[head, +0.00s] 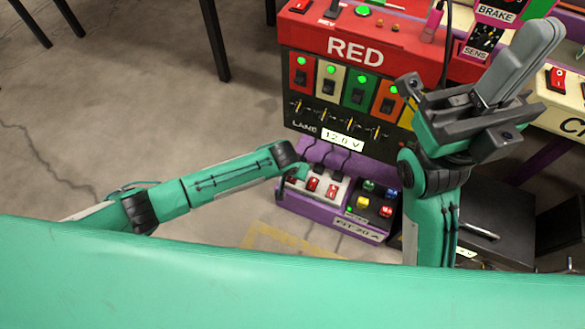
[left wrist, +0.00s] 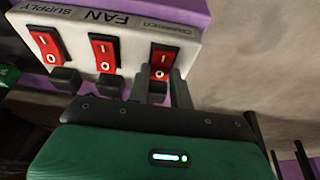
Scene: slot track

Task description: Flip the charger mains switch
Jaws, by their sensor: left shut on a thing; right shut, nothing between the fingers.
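A white switch panel with red rocker switches marked I and O shows in the left wrist view (left wrist: 135,60), its labels upside down. Two labels read SUPPLY and FAN; the third, above the end switch (left wrist: 163,62), is too blurred to read surely. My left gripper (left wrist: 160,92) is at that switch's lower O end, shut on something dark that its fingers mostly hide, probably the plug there. In the head view the panel (head: 322,201) sits low, with the left gripper largely hidden behind its wrist. My right gripper (head: 540,45) is shut, empty and raised at the right.
Dark plugs (left wrist: 110,86) stand below the other switches. The purple box (head: 335,225) also carries a black panel (head: 372,208) with coloured buttons. Above it stands the RED lane unit (head: 350,52) with lit toggles. A black box with a handle (head: 490,225) stands at right.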

